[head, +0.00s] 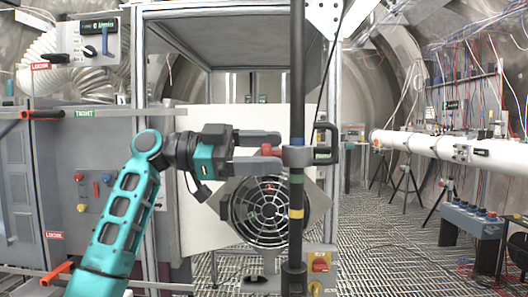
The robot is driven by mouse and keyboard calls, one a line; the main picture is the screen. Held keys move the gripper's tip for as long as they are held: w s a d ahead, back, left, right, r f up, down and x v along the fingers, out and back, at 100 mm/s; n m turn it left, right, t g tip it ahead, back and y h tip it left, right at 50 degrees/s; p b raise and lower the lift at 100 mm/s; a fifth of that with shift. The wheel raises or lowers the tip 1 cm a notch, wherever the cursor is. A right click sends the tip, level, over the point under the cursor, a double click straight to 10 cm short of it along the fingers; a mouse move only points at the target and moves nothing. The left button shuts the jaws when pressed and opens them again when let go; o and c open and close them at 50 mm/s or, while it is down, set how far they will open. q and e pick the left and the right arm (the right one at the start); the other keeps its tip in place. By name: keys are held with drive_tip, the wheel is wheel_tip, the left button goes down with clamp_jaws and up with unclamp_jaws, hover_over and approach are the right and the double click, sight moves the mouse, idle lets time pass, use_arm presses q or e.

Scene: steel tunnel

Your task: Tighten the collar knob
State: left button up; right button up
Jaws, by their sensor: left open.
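A dark vertical pole (297,90) stands just right of the picture's middle. A small red knob (268,150) sticks out from the collar's left side. My left gripper (270,152) comes in from the left with its fingers open, one above and one below the red knob. Whether the fingers touch the knob cannot be told. My right gripper is not in view.
A round fan (268,208) with a wire guard sits behind and below the gripper. A grey cabinet (92,190) with red handles stands at the left. A white beam pipe (455,148) runs along the right. Grated floor (375,225) lies clear at the right middle.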

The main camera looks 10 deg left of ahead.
use_arm(q)
drive_tip(key=shift+a, duration=0.1)
drive_tip(key=s+a, duration=0.2)
drive_tip(key=a, duration=1)
drive_tip(key=shift+s+a, duration=0.25)
drive_tip(key=shift+s, duration=0.05)
